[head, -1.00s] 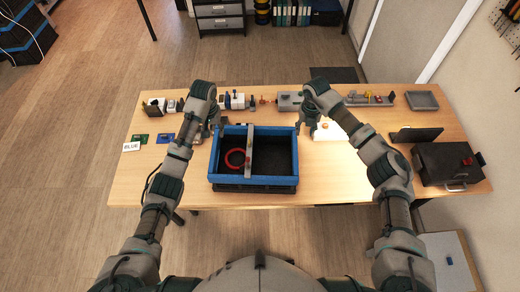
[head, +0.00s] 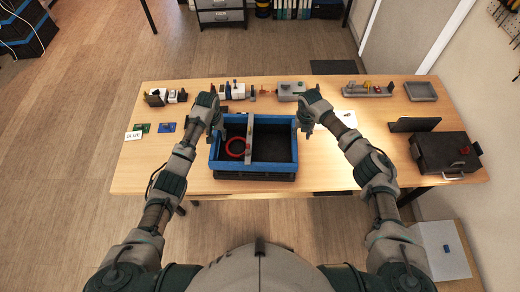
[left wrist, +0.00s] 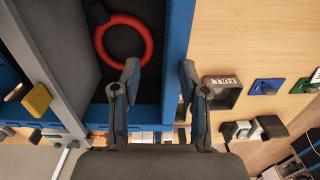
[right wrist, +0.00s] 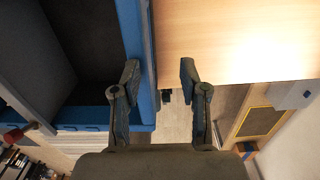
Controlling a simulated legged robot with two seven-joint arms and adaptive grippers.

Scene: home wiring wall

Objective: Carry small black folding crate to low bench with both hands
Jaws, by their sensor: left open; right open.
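The small black folding crate (head: 273,168) has a blue rim and stands on the wooden table, with a grey bar across it and a red ring (head: 236,147) inside. My left gripper (head: 217,127) is open at its left wall. In the left wrist view, my left fingers (left wrist: 160,68) lie either side of the blue wall (left wrist: 176,40). My right gripper (head: 304,126) is open at the right wall. In the right wrist view, one right finger overlaps the blue wall (right wrist: 134,30) and the other is over the table; whether either touches is unclear.
The wooden table (head: 335,177) also holds a dark box (head: 440,153) at right, a grey tray (head: 421,91) at the back right and several small devices along the back. Blue-edged black crates (head: 25,32) stand on the floor at far left.

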